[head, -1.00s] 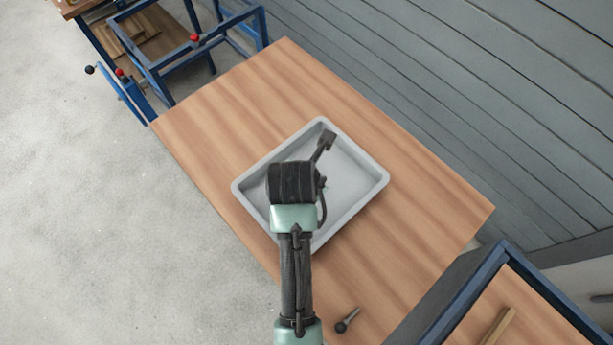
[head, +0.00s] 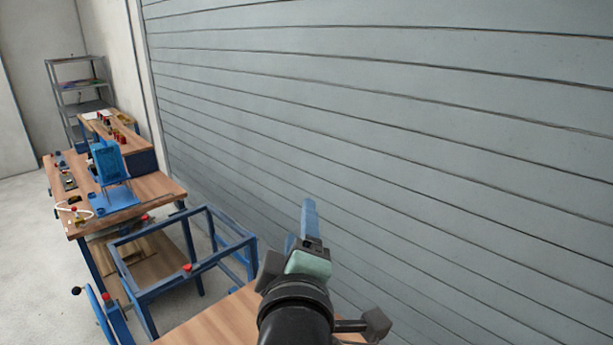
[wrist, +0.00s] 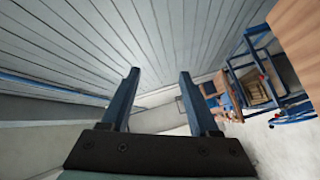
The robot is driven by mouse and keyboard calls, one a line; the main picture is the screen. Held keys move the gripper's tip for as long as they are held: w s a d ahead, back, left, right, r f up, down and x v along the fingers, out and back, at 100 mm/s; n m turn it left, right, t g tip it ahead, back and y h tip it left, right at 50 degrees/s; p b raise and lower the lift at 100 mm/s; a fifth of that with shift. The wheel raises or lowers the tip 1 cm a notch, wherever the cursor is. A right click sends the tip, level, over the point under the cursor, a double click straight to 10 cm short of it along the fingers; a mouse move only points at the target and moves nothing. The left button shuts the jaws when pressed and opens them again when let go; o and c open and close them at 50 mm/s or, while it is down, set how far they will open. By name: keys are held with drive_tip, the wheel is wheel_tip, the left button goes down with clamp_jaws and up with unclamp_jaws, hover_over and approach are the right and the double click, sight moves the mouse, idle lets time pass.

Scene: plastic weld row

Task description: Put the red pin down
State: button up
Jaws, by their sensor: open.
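My gripper (head: 309,218) is raised in front of the grey slatted wall in the head view, its blue fingers seen nearly edge-on. In the wrist view my gripper (wrist: 159,76) has its two blue fingers spread apart, with nothing between them. I cannot make out a red pin in or near the fingers. Small red items (head: 118,136) stand on the far bench, too small to tell what they are.
A wooden table (head: 215,322) lies below my arm. A blue frame (head: 185,258) with a red knob (head: 187,267) stands to its left. Beyond are a workbench (head: 150,188) with a blue fixture (head: 110,165) and grey shelves (head: 80,85). A slatted wall (head: 400,120) bounds the right.

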drive_tip(key=s+r+m+t, duration=0.3)
drive_tip(key=s+r+m, duration=0.1)
drive_tip(key=r, duration=0.5)
drive_tip(key=s+r+m+t, duration=0.3)
drive_tip(key=s+r, duration=0.3)
drive_tip(key=r, duration=0.3)
drive_tip(key=s+r+m+t, duration=0.4)
drive_tip(key=s+r+m, duration=0.1)
drive_tip(key=r, duration=0.5)
drive_tip(key=shift+d+m, duration=0.45)
drive_tip(key=shift+m, duration=0.15)
drive_tip(key=shift+f, duration=0.1)
drive_tip(key=shift+c, duration=1)
